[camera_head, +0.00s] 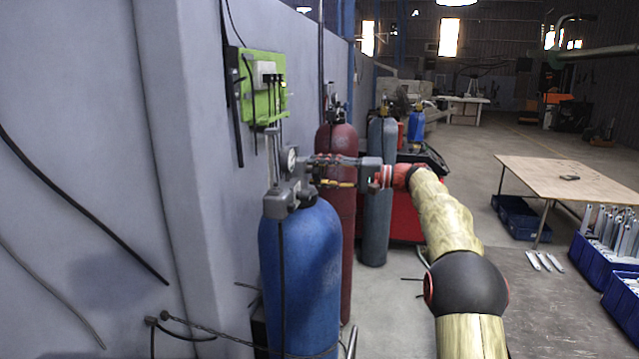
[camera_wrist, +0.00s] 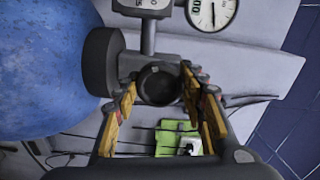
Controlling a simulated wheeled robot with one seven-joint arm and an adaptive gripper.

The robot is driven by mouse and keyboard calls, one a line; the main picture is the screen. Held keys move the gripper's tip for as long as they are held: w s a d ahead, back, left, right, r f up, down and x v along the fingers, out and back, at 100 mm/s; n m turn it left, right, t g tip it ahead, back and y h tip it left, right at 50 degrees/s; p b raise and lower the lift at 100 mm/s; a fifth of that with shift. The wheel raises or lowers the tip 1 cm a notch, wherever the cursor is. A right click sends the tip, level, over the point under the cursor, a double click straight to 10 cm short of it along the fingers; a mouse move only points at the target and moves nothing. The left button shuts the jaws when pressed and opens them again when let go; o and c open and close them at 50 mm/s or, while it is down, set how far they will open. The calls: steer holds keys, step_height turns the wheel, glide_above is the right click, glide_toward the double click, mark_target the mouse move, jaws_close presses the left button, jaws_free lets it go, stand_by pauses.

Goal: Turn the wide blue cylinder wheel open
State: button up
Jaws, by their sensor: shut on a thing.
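The wide blue cylinder (camera_head: 300,270) stands upright beside the wall in the head view. It also fills the left of the wrist view (camera_wrist: 45,70). A grey valve with a gauge (camera_head: 290,158) sits on its top. The wheel (camera_wrist: 160,84) shows in the wrist view as a dark round knob facing the camera. My gripper (camera_head: 318,172) reaches the valve from the right. Its orange-padded fingers (camera_wrist: 162,92) lie on either side of the wheel and are shut on it. In the head view the fingers hide most of the wheel.
A dark red cylinder (camera_head: 336,145) and a grey one (camera_head: 379,200) stand behind. A green panel (camera_head: 262,85) with cables hangs on the wall (camera_head: 100,100). A table (camera_head: 560,178) and blue crates (camera_head: 590,255) stand at the right. Floor between is mostly clear.

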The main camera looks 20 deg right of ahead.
steer(key=shift+f+n+b, duration=0.2)
steer(key=shift+n+b, duration=0.65)
steer(key=shift+n, duration=0.35)
steer(key=o, duration=1.2)
steer(key=shift+r, duration=0.15)
steer(key=shift+c, duration=0.2)
steer(key=shift+d, duration=0.1)
steer(key=v, duration=1.2)
